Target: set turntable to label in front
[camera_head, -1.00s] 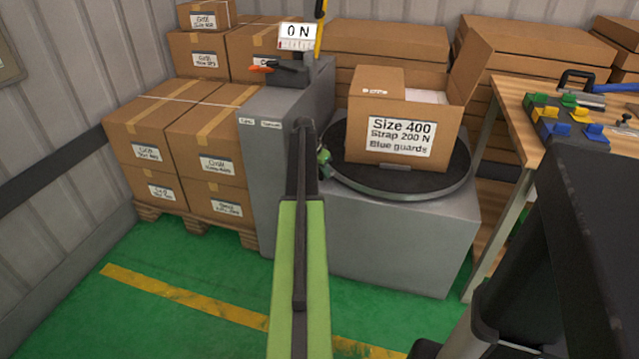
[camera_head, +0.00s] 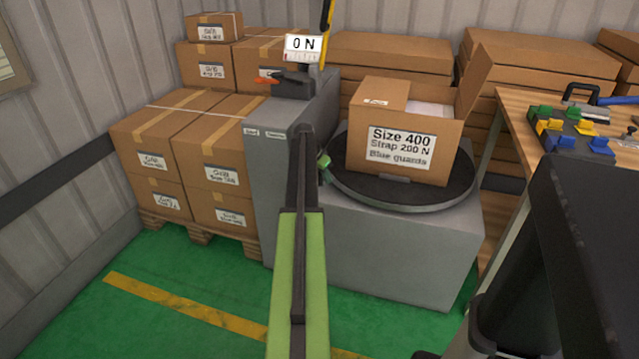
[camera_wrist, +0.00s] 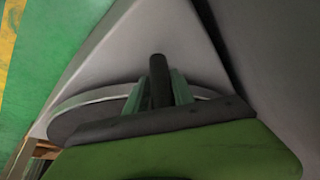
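The turntable (camera_head: 452,192) is a dark round plate on a grey base. An open cardboard box (camera_head: 420,178) sits on it. The box's white label (camera_head: 400,147), "Size 400, Strap 200 N, Blue guards", faces roughly toward the head camera, angled slightly. My gripper (camera_head: 325,168) is at the left edge of the turntable, partly hidden by my arm. In the wrist view my gripper (camera_wrist: 160,92) has its two green fingers on either side of an upright dark peg (camera_wrist: 158,68). The turntable rim (camera_wrist: 85,103) shows behind them. I cannot tell whether the fingers press on the peg.
A grey machine (camera_head: 290,110) with a "0 N" display (camera_head: 303,44) stands left of the turntable. Stacked boxes (camera_head: 205,145) on a pallet stand farther left. A wooden workbench (camera_head: 515,110) with coloured parts is at right. Green floor (camera_head: 180,270) is clear in front.

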